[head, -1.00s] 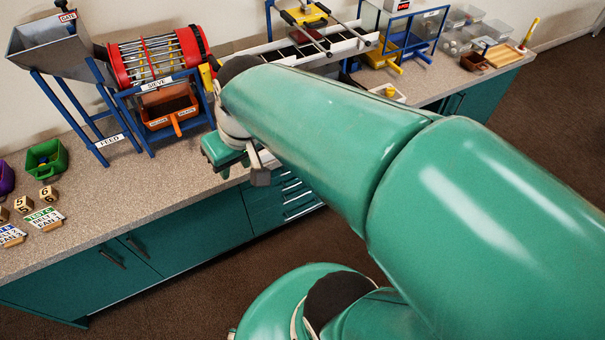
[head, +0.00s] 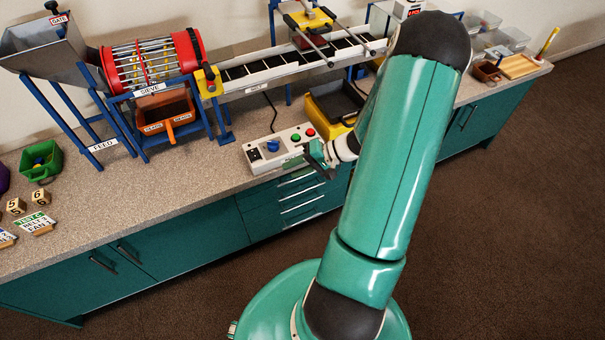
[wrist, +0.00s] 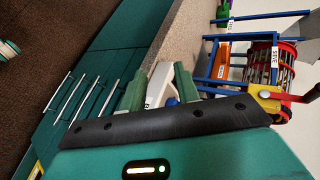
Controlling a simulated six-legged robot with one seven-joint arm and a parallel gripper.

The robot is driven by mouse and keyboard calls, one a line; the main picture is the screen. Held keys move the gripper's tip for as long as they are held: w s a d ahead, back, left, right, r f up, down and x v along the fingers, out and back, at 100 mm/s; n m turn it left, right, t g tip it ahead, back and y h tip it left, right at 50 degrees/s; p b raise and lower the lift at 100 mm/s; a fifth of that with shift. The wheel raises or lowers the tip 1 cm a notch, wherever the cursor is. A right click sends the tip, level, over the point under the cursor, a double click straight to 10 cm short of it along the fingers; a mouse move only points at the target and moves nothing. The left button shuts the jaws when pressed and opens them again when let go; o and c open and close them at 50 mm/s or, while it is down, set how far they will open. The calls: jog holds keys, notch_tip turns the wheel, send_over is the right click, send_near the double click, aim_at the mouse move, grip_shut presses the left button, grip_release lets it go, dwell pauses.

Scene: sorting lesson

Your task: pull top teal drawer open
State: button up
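The top teal drawer (head: 265,192) is in the drawer stack below the countertop edge in the head view, with a silver bar handle (head: 296,178). Its front looks flush, so it appears closed. In the wrist view the stack lies sideways, and the bar handle nearest the counter (wrist: 101,100) is left of my fingers. My gripper (head: 321,160) is near the counter's front edge, above and right of the handle, and appears apart from it. In the wrist view my gripper (wrist: 160,84) has its two green fingers spread with nothing held. Part of the drawer's right side is hidden by my arm.
A control box (head: 281,147) with coloured buttons sits at the counter edge close to my gripper. A yellow bin (head: 327,111) stands behind it. The orange bin (head: 168,118) and sieve frame stand left. The floor before the drawers is clear.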

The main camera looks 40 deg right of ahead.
jog(key=s+d+f+m+t+h, duration=0.3)
jog(key=d+f+m+t, duration=0.15)
jog(key=f, duration=0.45)
jog(key=s+d+f+m+t+h, duration=0.4)
jog(key=d+f+m, duration=0.15)
jog(key=f, duration=0.25)
jog(key=shift+n, duration=0.4)
jog(key=x, duration=1.4)
jog(key=shift+d+f, duration=0.2)
jog(key=shift+d, duration=0.15)
jog(key=shift+c, duration=0.2)
grip_shut()
